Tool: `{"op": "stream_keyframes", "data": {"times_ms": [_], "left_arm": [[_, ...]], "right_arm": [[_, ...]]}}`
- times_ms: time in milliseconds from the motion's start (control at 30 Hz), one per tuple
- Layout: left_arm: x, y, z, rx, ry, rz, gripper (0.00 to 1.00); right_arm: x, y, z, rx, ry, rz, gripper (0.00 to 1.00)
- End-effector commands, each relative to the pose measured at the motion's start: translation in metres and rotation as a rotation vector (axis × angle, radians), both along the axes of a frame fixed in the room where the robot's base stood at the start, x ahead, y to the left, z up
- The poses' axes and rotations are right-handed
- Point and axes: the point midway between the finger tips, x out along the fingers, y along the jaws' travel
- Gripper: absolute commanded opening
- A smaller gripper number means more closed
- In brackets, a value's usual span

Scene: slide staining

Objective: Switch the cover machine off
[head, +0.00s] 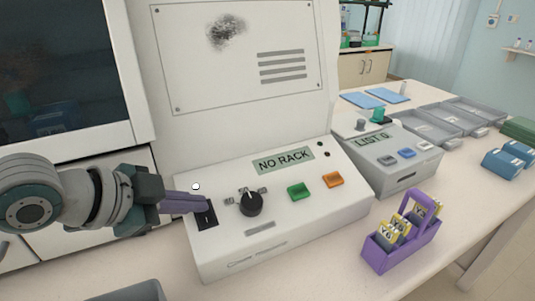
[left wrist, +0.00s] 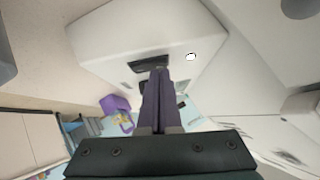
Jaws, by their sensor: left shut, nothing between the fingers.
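The cover machine (head: 275,225) is a white unit whose display (head: 283,160) reads "NO RACK". Its black rocker switch (head: 206,219) is at the left end of the sloped panel, with a small white mark on its lower part. My left gripper (head: 206,204) is shut and empty, its purple fingertips at the upper part of the switch; I cannot tell whether they touch. In the left wrist view the shut fingers (left wrist: 158,78) point at the black switch (left wrist: 148,64) and partly cover it. A round white dot (head: 196,186) is above the fingertips. My right gripper is not in view.
A black knob (head: 250,204), green button (head: 299,191) and orange button (head: 333,180) sit right of the switch. A purple rack (head: 404,248) with slides stands in front on the bench. A second machine (head: 402,160) reading "LIST 0" and grey trays (head: 432,127) are further right.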

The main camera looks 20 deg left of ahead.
Motion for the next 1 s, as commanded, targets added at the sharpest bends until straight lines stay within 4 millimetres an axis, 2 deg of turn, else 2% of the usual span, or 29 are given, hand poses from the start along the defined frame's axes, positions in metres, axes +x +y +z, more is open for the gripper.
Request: {"op": "stream_keyframes", "data": {"times_ms": [267, 633, 1000], "left_arm": [[0.000, 0.002, -0.003, 0.004, 0.005, 0.002, 0.00], [-0.010, -0.010, -0.005, 0.001, 0.009, 0.001, 0.00], [-0.010, -0.011, -0.004, 0.001, 0.003, 0.001, 0.00]], "right_arm": [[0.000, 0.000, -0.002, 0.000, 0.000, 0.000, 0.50], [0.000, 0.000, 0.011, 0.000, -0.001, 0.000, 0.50], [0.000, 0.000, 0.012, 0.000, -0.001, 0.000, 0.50]]}}
